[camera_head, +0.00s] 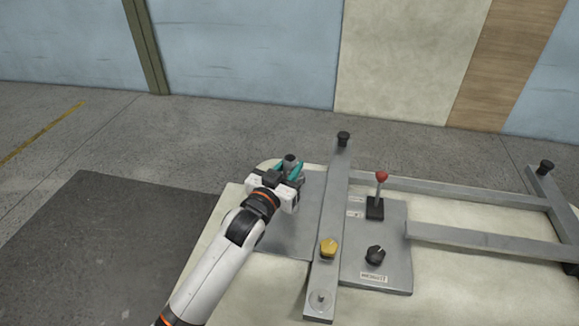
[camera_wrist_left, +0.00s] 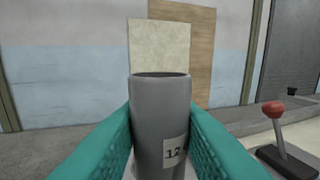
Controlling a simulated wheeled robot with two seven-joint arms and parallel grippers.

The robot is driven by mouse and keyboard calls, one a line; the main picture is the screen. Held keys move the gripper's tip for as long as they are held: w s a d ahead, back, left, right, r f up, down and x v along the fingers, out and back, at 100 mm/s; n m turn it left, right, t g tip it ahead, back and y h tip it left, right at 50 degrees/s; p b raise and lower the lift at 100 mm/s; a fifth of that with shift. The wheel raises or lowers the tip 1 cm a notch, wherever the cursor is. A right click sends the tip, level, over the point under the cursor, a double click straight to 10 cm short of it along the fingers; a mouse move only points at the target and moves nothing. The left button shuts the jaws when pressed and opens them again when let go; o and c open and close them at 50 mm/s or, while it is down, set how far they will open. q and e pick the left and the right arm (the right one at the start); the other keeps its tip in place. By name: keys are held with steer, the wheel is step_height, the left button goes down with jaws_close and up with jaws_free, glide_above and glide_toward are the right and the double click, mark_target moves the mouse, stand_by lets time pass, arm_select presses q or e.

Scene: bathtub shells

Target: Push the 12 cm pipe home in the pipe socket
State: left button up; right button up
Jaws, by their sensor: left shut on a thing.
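The grey pipe (camera_head: 290,158) stands upright between the teal fingers of my left gripper (camera_head: 289,171) in the head view. In the left wrist view the pipe (camera_wrist_left: 160,110) shows its open top and a pale label reading "12". The teal fingers of my left gripper (camera_wrist_left: 160,135) press on it from both sides, so the gripper is shut on it. The pipe's lower end is hidden in both views. I cannot make out the pipe socket, nor tell how deep the pipe sits. My right gripper is not in view.
A grey metal plate (camera_head: 287,235) lies on the pale bathtub shell (camera_head: 235,290). Right of the gripper is a long metal bar (camera_head: 328,220) with a yellow knob (camera_head: 328,248). Beyond it stands a red-topped lever (camera_head: 381,178), also in the left wrist view (camera_wrist_left: 274,109), and a black knob (camera_head: 375,255).

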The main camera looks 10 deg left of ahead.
arm_select(q)
steer(key=shift+p, duration=0.55)
stand_by(0.8)
steer(key=shift+f+b, duration=1.4)
steer(key=shift+f, duration=0.85)
steer(key=shift+f, duration=0.2)
steer(key=o, duration=1)
steer(key=shift+o, duration=0.2)
steer(key=shift+r, duration=0.1)
steer(key=b+v, duration=0.1)
steer(key=v, duration=1.1)
